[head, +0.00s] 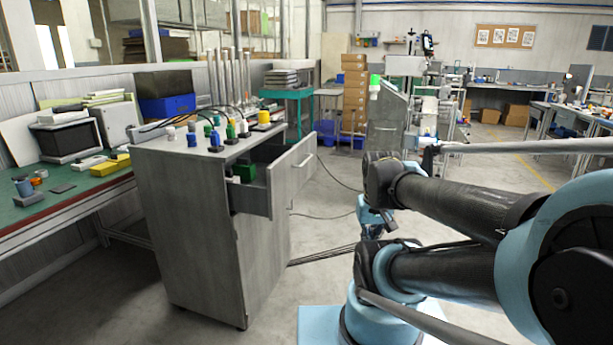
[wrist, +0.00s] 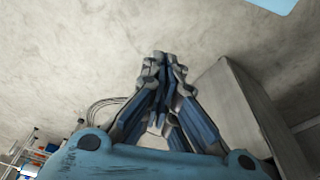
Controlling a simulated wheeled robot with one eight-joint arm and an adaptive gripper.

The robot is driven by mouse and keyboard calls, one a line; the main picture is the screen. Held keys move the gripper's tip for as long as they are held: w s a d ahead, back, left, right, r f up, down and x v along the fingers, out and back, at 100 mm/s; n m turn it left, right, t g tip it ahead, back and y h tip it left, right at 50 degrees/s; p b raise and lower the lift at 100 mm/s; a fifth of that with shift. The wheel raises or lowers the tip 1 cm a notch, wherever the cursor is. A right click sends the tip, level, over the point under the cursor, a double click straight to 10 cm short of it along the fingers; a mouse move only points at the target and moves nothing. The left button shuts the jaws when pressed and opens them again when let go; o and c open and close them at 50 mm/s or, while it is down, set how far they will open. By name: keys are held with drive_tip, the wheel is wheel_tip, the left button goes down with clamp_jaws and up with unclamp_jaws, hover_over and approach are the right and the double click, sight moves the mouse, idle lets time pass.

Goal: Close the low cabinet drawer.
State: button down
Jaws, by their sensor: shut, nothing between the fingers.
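The low cabinet (head: 205,220) is a grey wood-grain unit left of centre in the head view. Its top drawer (head: 293,172) stands pulled out toward the right, with a handle on its front and a green item (head: 244,172) inside. Below it the cabinet's front looks flush. In the wrist view, my gripper (wrist: 163,62) is shut and empty, with the floor behind it. A grey box-like body, apparently the cabinet (wrist: 235,110), stands right of the fingers, apart from them in the picture. In the head view my arm is at the right, and I cannot make out the fingertips.
Bottles, a yellow-capped item (head: 264,117) and cables crowd the cabinet top. A green-topped workbench (head: 70,200) stands at the left. Stacked cardboard boxes (head: 355,90) stand behind. Floor between cabinet and arm is mostly clear.

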drive_tip(key=w+a+r+m+y, duration=0.25)
drive_tip(key=w+r+m, duration=0.25)
drive_tip(key=w, duration=0.3)
drive_tip(key=w+a+r+m+y, duration=0.25)
drive_tip(key=w+r+m, duration=0.3)
drive_tip(key=w, duration=0.35)
drive_tip(key=w+a+m+y, duration=0.1)
drive_tip(key=w+m, duration=0.5)
drive_tip(key=w, duration=0.6)
drive_tip(key=m+y, duration=0.2)
drive_tip(key=m, duration=0.4)
approach(298, 181)
wheel_tip(298, 181, down, 3)
drive_tip(key=s+d, duration=0.1)
drive_tip(key=a, duration=0.2)
drive_tip(key=w+a, duration=0.1)
drive_tip(key=shift+a+f+t, duration=0.1)
drive_tip(key=shift+a+t, duration=0.3)
